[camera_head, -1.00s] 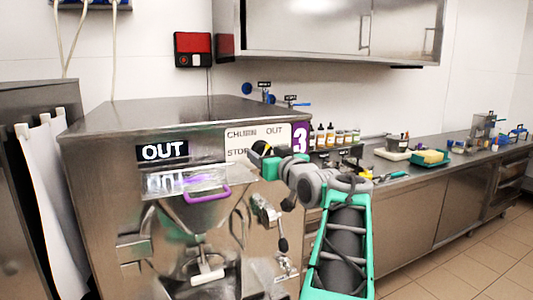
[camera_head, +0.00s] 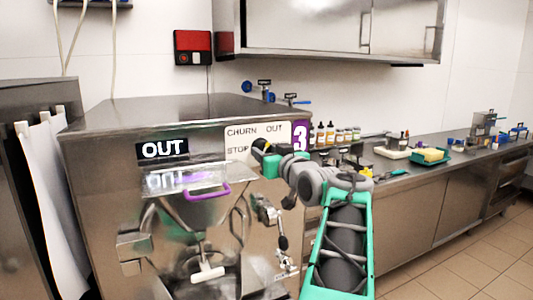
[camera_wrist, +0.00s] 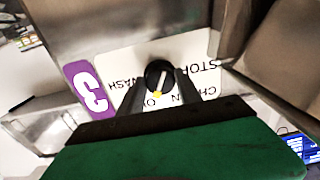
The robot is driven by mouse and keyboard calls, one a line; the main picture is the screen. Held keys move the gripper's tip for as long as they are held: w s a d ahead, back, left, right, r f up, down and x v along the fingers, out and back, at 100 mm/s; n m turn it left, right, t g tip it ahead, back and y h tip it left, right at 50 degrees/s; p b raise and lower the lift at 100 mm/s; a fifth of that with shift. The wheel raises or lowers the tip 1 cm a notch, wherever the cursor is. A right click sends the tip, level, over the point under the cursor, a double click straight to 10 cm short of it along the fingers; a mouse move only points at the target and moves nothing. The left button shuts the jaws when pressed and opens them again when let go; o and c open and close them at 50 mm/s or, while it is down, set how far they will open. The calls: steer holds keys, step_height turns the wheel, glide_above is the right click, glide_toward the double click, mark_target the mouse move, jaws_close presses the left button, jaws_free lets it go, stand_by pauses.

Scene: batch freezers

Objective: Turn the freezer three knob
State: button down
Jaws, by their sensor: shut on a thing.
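The freezer three knob (camera_wrist: 158,75) is a round black dial with a light bar across it, on a white label plate (camera_wrist: 112,65). In the wrist view my gripper (camera_wrist: 158,82) has its two dark fingers on either side of the knob, shut on it. A yellow spot shows at the knob's edge near the fingers. The plate also shows in the head view (camera_head: 240,132), reading CHURN, OUT and STOP, beside a purple 3 sign (camera_head: 300,136). In the head view my gripper (camera_head: 262,150) is at the plate's lower right, and it hides the knob.
The steel freezer (camera_head: 110,220) has an OUT sign (camera_head: 162,149) and a purple handle (camera_head: 206,193) on its front, left of my arm. A counter (camera_head: 410,175) with bottles and trays runs along the right. Open floor (camera_head: 450,270) lies at the lower right.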

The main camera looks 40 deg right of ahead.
steer(key=shift+f+b, duration=0.15)
steer(key=shift+b, duration=0.25)
steer(key=n+b, duration=1.8)
steer(key=n, duration=0.1)
steer(key=shift+d+n, duration=0.1)
steer(key=shift+n, duration=0.2)
steer(key=shift+r+n+b, duration=0.2)
steer(key=shift+n+b, duration=0.65)
steer(key=shift+n, duration=1.25)
steer(key=c, duration=0.8)
jaws_free()
steer(key=shift+r, duration=0.1)
steer(key=shift+c, duration=0.2)
steer(key=shift+s, duration=0.1)
